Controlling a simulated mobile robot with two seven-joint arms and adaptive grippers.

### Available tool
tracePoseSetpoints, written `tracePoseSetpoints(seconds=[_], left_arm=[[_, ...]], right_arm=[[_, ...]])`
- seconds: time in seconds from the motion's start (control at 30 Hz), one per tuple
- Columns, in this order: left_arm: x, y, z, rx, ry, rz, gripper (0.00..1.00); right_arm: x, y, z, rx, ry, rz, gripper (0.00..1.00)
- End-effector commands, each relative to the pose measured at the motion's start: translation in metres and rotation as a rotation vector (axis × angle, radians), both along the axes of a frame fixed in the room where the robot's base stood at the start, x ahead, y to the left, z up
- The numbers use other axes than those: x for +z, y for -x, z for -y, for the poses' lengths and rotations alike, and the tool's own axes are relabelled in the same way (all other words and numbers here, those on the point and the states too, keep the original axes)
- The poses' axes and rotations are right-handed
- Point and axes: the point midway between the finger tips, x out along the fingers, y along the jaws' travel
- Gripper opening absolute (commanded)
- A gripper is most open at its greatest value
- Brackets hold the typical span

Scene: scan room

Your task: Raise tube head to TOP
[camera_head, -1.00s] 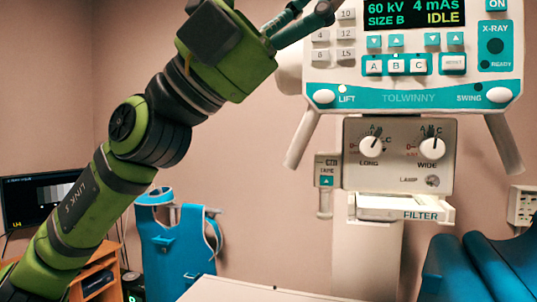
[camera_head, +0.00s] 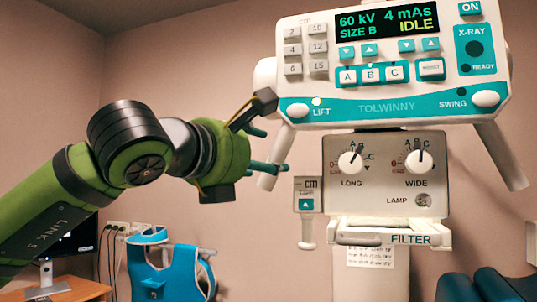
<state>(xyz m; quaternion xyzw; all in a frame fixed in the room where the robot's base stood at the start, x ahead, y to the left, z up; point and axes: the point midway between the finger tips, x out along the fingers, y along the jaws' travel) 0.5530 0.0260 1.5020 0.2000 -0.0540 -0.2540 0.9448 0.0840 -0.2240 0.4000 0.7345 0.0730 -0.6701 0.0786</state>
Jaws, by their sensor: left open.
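The tube head (camera_head: 340,112) is a white and teal unit with a display reading "60 kV 4 mAs SIZE B IDLE". It fills the upper right of the head view. Its LIFT button (camera_head: 298,110) is at the lower left of the panel, with a small lamp beside it. White handles slant down at its left (camera_head: 268,181) and right (camera_head: 502,158). My left gripper (camera_head: 267,150) is open and empty, with teal fingertips. It is by the left handle, left of and below LIFT; contact cannot be told. My right gripper is not in view.
The collimator box (camera_head: 340,190) with LONG and WIDE knobs sits below the head. A small CM tape unit (camera_head: 307,194) hangs at its left. A blue apron (camera_head: 185,270) and a monitor (camera_head: 68,245) stand behind, lower left. Blue cushions (camera_head: 480,286) are lower right.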

Motion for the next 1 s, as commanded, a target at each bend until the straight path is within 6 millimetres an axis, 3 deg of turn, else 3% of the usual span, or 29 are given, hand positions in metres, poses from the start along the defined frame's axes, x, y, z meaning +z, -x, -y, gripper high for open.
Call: tracePoseSetpoints(seconds=[0.03, 0.23, 0.6, 0.77, 1.0], left_arm=[[0.004, -0.008, 0.005, -0.002, -0.001, -0.004, 0.65], [0.003, -0.029, 0.017, -0.001, 0.002, -0.003, 0.65], [0.000, -0.034, 0.021, -0.003, 0.002, -0.002, 0.65], [0.000, -0.034, 0.021, -0.003, 0.002, -0.002, 0.01], [0.004, -0.034, 0.023, -0.004, 0.003, 0.000, 0.00]], right_arm=[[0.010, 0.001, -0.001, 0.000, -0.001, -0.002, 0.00], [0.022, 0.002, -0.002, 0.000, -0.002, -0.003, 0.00], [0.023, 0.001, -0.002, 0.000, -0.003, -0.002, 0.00], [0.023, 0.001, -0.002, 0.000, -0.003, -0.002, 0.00], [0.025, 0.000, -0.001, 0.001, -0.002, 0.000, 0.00]])
